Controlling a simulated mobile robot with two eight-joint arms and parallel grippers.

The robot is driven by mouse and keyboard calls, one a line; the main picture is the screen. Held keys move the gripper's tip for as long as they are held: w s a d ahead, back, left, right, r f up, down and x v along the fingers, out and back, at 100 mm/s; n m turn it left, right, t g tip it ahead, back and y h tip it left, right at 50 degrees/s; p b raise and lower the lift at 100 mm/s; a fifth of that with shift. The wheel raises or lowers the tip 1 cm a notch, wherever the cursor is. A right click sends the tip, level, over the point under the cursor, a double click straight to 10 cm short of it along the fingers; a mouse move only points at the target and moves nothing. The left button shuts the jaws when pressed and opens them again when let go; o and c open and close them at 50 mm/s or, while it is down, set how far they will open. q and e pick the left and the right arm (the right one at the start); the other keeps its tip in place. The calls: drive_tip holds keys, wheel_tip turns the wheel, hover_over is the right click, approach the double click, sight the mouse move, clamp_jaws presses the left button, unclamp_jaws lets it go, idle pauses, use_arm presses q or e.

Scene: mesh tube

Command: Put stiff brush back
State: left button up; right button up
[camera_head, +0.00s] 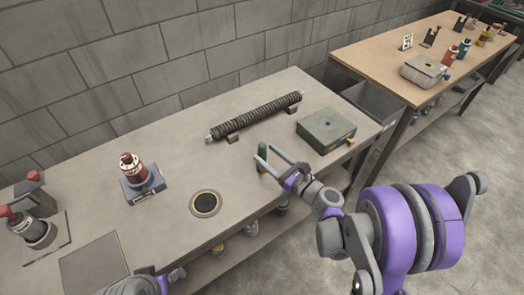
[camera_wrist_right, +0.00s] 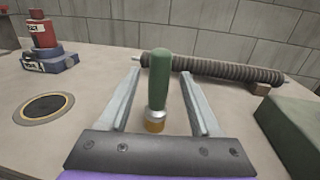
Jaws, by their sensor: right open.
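The stiff brush (camera_wrist_right: 159,85) stands upright in the right wrist view, with a green handle on top, a metal collar and tan bristles at the bottom. In the head view its green handle (camera_head: 262,150) shows by the fingertips. My right gripper (camera_head: 265,153) is open, with one finger on each side of the brush. Gaps show between the fingers and the handle in the wrist view. Part of my left gripper (camera_head: 158,283) shows at the bottom edge of the head view; its fingers are not clear.
A ribbed mesh tube (camera_head: 257,117) lies on two supports at the back of the grey bench. A green box (camera_head: 326,129) stands to the right of the brush. A dark round disc (camera_head: 205,204) and a red bottle on a blue base (camera_head: 132,168) are to the left.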

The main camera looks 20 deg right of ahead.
drive_tip(key=v, duration=0.8)
drive_tip(key=shift+s+b, duration=0.25)
drive_tip(key=shift+b, duration=0.15)
drive_tip(key=s+a+f+n+g+h, duration=0.1)
drive_tip(key=s+a+f+n+g, duration=0.5)
drive_tip(key=n, duration=0.9)
drive_tip(key=s+d+n+g+h, duration=0.2)
drive_tip(key=s+n+h, duration=0.1)
drive_tip(key=s+n, duration=0.3)
drive_tip(key=s+d+n+g+h, duration=0.1)
drive_tip(key=s+n+h, duration=0.3)
drive_tip(key=n, duration=0.5)
drive_tip(key=s+g, duration=0.1)
drive_tip(key=s, duration=0.1)
drive_tip(key=shift+s+d+r+g, duration=0.25)
drive_tip(key=shift+d+r+g, duration=0.1)
drive_tip(key=shift+d+g, duration=0.05)
wheel_tip(320, 180, up, 7)
drive_tip(key=w+p, duration=0.1)
drive_tip(key=p, duration=0.5)
